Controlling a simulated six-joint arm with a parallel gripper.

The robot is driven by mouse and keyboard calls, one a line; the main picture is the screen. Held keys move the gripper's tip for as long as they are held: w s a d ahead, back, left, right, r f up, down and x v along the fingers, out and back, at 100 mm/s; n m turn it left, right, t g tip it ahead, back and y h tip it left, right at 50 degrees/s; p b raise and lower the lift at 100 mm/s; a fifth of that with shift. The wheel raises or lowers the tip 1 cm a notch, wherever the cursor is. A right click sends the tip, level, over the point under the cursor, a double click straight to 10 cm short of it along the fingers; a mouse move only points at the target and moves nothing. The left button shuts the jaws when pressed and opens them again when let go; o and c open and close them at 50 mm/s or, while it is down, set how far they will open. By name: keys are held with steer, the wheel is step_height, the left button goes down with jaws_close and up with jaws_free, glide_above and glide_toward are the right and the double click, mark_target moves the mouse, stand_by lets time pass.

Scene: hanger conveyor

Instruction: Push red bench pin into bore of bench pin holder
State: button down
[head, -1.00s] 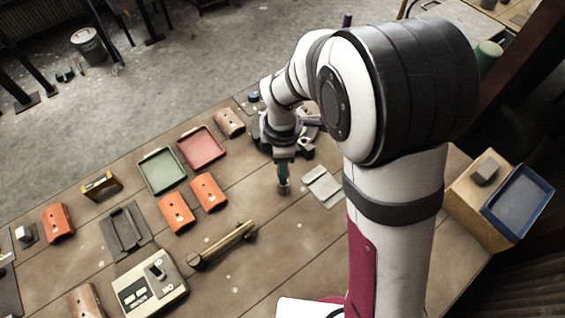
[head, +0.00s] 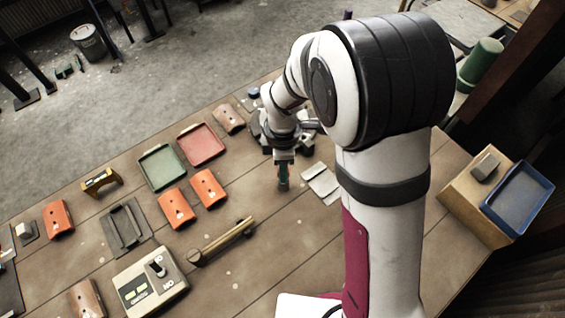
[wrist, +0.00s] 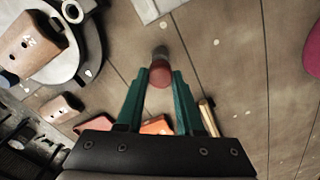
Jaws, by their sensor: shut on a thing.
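My gripper (head: 283,182) points down over the middle of the table, its green fingers just above the boards. In the wrist view my gripper (wrist: 160,82) is shut on the red bench pin (wrist: 160,75), whose rounded red end shows between the fingertips. A small grey-brown round part (wrist: 160,51) shows just beyond the red pin, in line with it; it may be the bench pin holder. I cannot tell whether the pin is inside a bore. In the head view the fingers hide the pin.
A pale flat plate (head: 320,183) lies right of my gripper. Orange blocks (head: 208,188), a red tray (head: 200,145) and a green tray (head: 161,167) lie to the left. A brass bar (head: 227,238) lies in front. Round dark fixtures stand close behind. Bare boards lie nearby.

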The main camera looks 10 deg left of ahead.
steer(key=shift+f, duration=0.95)
steer(key=c, duration=0.8)
jaws_free()
steer(key=shift+o, duration=0.4)
steer(key=o, duration=0.5)
steer(key=shift+r, duration=3)
